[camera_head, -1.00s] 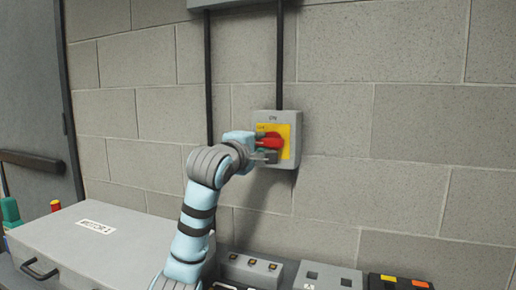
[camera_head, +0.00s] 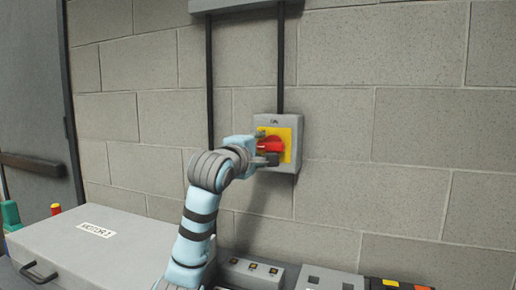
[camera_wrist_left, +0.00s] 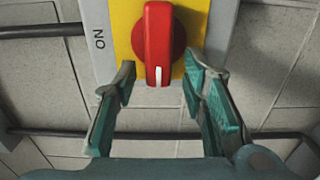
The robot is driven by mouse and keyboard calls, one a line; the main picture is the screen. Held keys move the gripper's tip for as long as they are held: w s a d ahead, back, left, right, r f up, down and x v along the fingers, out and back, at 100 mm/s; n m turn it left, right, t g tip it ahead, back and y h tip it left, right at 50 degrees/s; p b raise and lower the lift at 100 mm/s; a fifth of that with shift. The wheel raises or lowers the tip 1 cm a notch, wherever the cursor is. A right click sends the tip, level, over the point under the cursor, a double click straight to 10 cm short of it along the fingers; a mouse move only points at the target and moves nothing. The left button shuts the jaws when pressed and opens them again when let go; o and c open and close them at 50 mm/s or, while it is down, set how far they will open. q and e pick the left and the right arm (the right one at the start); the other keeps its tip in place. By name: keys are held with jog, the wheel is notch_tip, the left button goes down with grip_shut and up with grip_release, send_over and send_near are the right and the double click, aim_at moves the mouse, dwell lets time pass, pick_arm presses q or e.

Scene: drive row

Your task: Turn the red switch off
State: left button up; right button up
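The red switch (camera_head: 270,145) is a rotary knob on a yellow plate on a grey wall box (camera_head: 290,122) marked ON at the top. Its handle lies roughly horizontal in the head view. In the left wrist view the red knob (camera_wrist_left: 158,45) has a white mark at its lower end, and the ON label (camera_wrist_left: 99,39) is to its left. My left gripper (camera_head: 264,147) is at the switch. In the left wrist view its open fingers (camera_wrist_left: 160,78) stand on either side of the knob's lower end, with gaps on both sides. My right gripper is out of view.
A grey case (camera_head: 95,245) with a label and black handle lies at the lower left. Several control boxes (camera_head: 250,272) line the bottom below the switch. Dark conduits (camera_head: 280,60) run up the block wall. The wall right of the switch is clear.

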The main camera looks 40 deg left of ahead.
pick_arm(q)
jog(key=v, duration=1.2)
